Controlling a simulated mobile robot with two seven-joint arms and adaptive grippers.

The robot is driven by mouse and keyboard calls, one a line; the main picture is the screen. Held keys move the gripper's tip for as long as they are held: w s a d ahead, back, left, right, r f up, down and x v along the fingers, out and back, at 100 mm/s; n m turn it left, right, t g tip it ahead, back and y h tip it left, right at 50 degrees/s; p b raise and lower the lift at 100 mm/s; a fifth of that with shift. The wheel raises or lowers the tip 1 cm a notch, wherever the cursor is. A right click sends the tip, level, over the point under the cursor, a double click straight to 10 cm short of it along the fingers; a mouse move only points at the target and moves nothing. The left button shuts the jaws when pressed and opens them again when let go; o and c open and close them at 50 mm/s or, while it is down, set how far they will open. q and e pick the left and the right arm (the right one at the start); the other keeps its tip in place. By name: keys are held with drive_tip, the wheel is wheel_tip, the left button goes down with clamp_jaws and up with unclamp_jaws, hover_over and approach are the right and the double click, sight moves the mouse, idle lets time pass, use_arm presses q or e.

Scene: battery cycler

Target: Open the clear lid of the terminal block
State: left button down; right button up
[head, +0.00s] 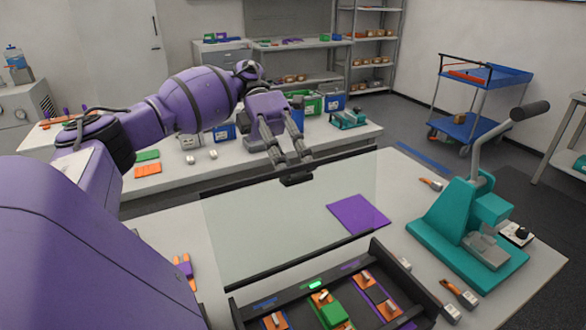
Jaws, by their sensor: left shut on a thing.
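The clear lid (265,225) of the terminal block stands raised, a see-through panel with a dark top bar and a small black handle (297,179). The terminal block (236,312) is a dark open box at the bottom, partly cut off by the frame. It shows a lit green light and orange, green and purple parts inside. My left gripper (290,161) reaches in from the left and is shut on the handle at the lid's top edge. My right gripper is not in view.
A teal press (465,228) with a long lever stands on the table to the right. A purple square (358,215) shows at the lid's right side. Small tools lie near the press, and an orange-handled tool (185,268) lies at left. A second bench stands behind.

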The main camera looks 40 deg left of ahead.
use_arm(q)
drive_tip(key=shift+s+f, duration=0.2)
drive_tip(key=shift+f, duration=1.25)
drive_tip(key=c, duration=1.8)
unclamp_jaws()
drive_tip(key=shift+o, duration=0.9)
drive_tip(key=shift+w+a, duration=0.1)
drive_tip(key=shift+w, duration=0.05)
drive_tip(key=shift+r, duration=0.1)
drive_tip(key=shift+c, duration=0.6)
wheel_tip(320, 180, up, 11)
hover_over(301, 206)
drive_tip(key=w+a, duration=0.2)
drive_tip(key=a, duration=0.3)
drive_tip(key=shift+w+a, duration=0.1)
drive_tip(key=shift+w, duration=0.1)
